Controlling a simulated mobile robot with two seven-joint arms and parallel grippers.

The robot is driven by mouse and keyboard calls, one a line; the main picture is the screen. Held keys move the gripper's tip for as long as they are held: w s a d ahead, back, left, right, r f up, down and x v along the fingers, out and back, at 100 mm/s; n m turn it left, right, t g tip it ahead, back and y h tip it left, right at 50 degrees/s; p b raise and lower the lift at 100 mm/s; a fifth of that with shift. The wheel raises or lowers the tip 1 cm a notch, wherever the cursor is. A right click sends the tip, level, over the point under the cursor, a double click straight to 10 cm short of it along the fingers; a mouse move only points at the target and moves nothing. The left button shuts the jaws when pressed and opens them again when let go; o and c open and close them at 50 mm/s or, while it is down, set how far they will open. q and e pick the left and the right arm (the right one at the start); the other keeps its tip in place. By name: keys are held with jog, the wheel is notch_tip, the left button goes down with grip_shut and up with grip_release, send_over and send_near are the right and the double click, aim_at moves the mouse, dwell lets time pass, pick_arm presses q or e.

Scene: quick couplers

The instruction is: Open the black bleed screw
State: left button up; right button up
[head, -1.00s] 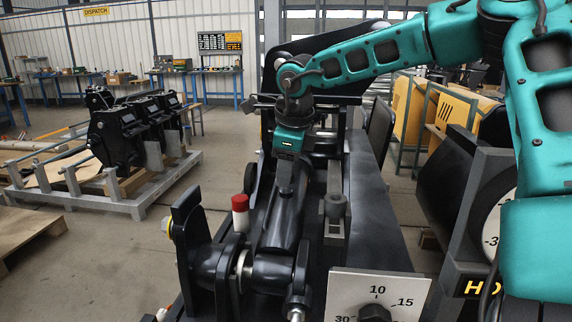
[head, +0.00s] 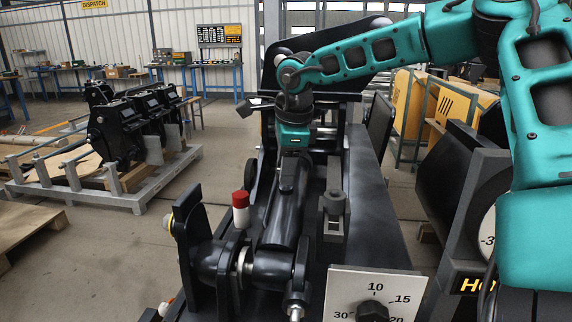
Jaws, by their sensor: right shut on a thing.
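My right gripper (head: 289,178) reaches down from the teal wrist onto the top of a black cylinder (head: 284,222) on the black machine in the middle of the head view. Its dark fingers are shut on a small dark part there, which appears to be the black bleed screw. The fingers cover most of the screw, so its shape and thread do not show. My left gripper is not in view.
A white post with a red cap (head: 240,211) stands left of the cylinder. A grey block (head: 334,215) stands close to its right. A white dial plate (head: 347,291) with a black knob is in front. A rack of black couplers (head: 130,125) stands far left.

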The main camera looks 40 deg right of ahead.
jog(key=o, duration=1.1)
jog(key=shift+c, duration=0.2)
jog(key=p+v, duration=0.1)
jog(key=v, duration=1.2)
jog(key=shift+a+f, duration=0.15)
